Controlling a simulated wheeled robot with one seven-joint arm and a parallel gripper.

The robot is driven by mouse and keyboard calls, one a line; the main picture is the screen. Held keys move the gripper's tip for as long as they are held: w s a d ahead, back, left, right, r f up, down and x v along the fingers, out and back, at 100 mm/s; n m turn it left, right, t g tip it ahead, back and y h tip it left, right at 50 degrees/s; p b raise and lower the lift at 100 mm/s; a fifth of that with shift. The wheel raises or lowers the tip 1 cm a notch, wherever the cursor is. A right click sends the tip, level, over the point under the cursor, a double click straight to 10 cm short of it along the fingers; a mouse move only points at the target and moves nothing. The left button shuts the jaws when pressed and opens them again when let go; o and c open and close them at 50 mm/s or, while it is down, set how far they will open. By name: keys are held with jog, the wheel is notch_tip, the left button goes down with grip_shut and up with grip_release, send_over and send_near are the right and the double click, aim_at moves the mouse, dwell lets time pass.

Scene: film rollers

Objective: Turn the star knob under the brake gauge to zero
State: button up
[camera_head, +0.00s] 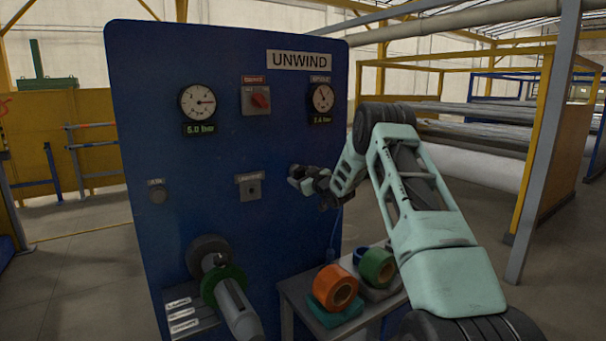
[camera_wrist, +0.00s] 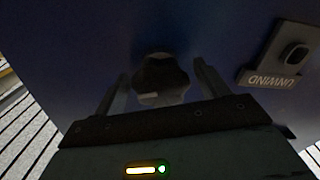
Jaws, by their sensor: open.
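The dark star knob (camera_wrist: 162,80) shows in the wrist view on the blue panel, with rounded lobes. My gripper (camera_wrist: 161,72) is open, with one finger on each side of the knob and a visible gap on both sides. In the head view my gripper (camera_head: 308,180) is at the panel's right part, below the right gauge (camera_head: 321,98), whose display reads 2.4 bar; its small label is hard to read. My gripper hides most or all of the knob in that view.
The blue panel (camera_head: 225,140) also carries a 5.0 bar gauge (camera_head: 197,102), a red switch (camera_head: 260,100), a small black knob (camera_head: 157,194) and a selector (camera_head: 250,188) left of my gripper. A table (camera_head: 291,287) with tape rolls (camera_head: 335,286) stands below my arm. A roller shaft (camera_head: 236,305) juts out lower left.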

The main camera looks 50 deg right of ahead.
jog(key=c, duration=1)
jog(key=shift+f+b, duration=0.15)
jog(key=shift+b, duration=0.45)
jog(key=n+b, duration=0.1)
jog(key=b, duration=0.1)
jog(key=n+b, duration=0.1)
jog(key=shift+f+b, duration=0.25)
jog(key=shift+b, duration=0.15)
jog(key=n+b, duration=0.3)
jog(key=b, duration=0.3)
jog(key=shift+d+b, duration=0.1)
jog(key=shift+b, duration=0.25)
jog(key=n+b, duration=0.5)
jog(key=b, duration=0.2)
jog(key=shift+r+n, duration=0.2)
jog(key=shift+n, duration=0.2)
jog(key=n+b, duration=0.1)
jog(key=b, duration=0.1)
jog(key=n+b, duration=0.2)
jog(key=shift+r+n, duration=0.25)
jog(key=shift+n, duration=0.05)
